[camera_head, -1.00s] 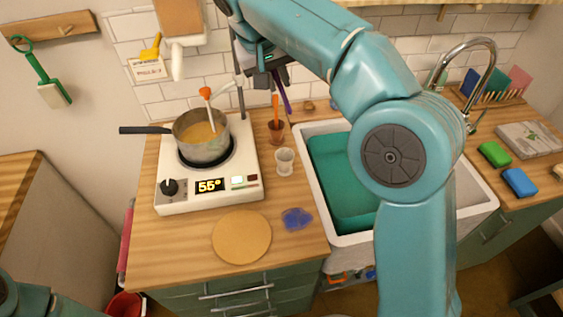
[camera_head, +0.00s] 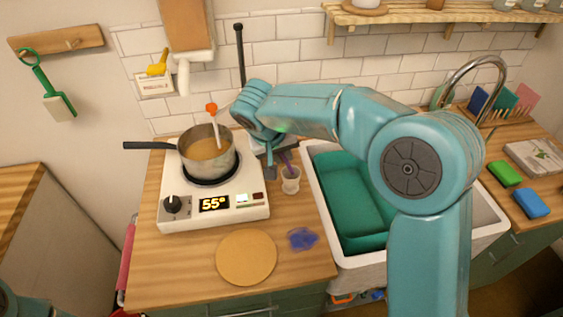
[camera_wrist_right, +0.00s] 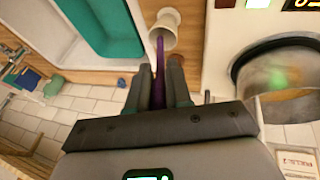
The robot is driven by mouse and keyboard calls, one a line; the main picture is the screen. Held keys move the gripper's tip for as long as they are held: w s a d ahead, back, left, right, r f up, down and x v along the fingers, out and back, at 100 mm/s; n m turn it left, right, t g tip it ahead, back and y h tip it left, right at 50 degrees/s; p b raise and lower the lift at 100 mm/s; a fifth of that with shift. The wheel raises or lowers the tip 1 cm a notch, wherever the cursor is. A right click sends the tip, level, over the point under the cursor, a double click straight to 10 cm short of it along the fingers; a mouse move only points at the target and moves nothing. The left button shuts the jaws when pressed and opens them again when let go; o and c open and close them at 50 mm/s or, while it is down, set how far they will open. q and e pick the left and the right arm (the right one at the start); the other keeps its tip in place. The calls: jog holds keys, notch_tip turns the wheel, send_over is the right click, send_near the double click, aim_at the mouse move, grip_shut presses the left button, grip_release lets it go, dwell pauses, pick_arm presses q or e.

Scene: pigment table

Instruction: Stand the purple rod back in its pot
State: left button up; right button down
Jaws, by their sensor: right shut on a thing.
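The purple rod (camera_wrist_right: 160,60) is clamped between the fingers of my right gripper (camera_wrist_right: 159,75) in the right wrist view. In the head view, the right gripper (camera_head: 276,154) points down behind the small whitish pot (camera_head: 291,183), beside the hotplate. The rod (camera_head: 287,160) slants down to the pot. Its lower end overlaps the pot's mouth in both views; how deep it reaches I cannot tell. The pot also shows at the top of the right wrist view (camera_wrist_right: 166,20) and stands on the counter. My left gripper is out of view.
A hotplate (camera_head: 178,215) with a saucepan (camera_head: 207,155) and an orange-topped stirrer (camera_head: 212,108) is left of the pot. The sink (camera_head: 385,252) is to its right. A blue splotch (camera_head: 303,239) and a round board (camera_head: 246,257) lie in front.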

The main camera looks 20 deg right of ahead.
jog(key=f, duration=0.4)
jog(key=shift+w+a+f, duration=0.2)
jog(key=shift+w+f, duration=0.05)
jog(key=shift+w, duration=0.1)
jog(key=c, duration=1.1)
grip_release()
jog(key=shift+s+r, duration=0.1)
jog(key=shift+o, duration=0.2)
jog(key=v, duration=1.2)
jog(key=shift+r+b, duration=0.3)
jog(key=shift+b, duration=0.15)
jog(key=shift+d, duration=0.15)
